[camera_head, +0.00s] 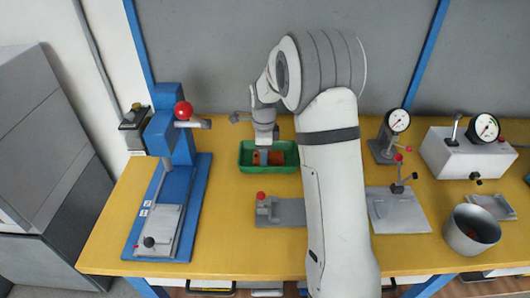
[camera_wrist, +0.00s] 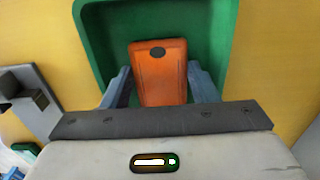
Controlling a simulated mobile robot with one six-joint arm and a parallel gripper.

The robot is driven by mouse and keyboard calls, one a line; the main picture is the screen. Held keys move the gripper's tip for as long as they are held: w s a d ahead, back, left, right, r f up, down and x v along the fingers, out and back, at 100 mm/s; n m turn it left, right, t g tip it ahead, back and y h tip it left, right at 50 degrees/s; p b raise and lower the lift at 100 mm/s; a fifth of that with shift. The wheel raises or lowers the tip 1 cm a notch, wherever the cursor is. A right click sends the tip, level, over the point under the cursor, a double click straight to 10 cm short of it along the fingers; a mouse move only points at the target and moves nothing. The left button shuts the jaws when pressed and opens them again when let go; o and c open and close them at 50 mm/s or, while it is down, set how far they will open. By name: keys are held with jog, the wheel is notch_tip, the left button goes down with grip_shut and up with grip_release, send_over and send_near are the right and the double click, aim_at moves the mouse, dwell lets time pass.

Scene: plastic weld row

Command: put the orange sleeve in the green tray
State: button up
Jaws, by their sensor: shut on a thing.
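The orange sleeve (camera_wrist: 160,75) is between the two fingers of my gripper (camera_wrist: 160,88) in the wrist view. My gripper is shut on it. The green tray (camera_wrist: 92,40) lies beneath and around the sleeve in that view. In the head view, the green tray (camera_head: 285,148) stands on the yellow table, and my gripper (camera_head: 264,150) points down over its left half. The orange sleeve (camera_head: 275,158) shows there within the tray's outline, partly hidden by my gripper. I cannot tell whether it touches the tray floor.
A blue press (camera_head: 170,190) with a red knob stands left of the tray. A grey fixture (camera_head: 285,212) sits just in front of the tray. At right are a gauge stand (camera_head: 385,150), a white gauge box (camera_head: 465,155) and a metal pot (camera_head: 470,230).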

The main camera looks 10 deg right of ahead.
jog(key=shift+f, duration=0.1)
jog(key=o, duration=1)
notch_tip(320, 180, up, 12)
jog(key=s+d+r+n+t, duration=0.1)
jog(key=s+d+n+t, duration=0.1)
jog(key=s+n, duration=1.8)
jog(key=s, duration=0.9)
jog(key=shift+s+r+p, duration=0.3)
jog(key=shift+s+p, duration=0.05)
jog(key=shift+p, duration=0.05)
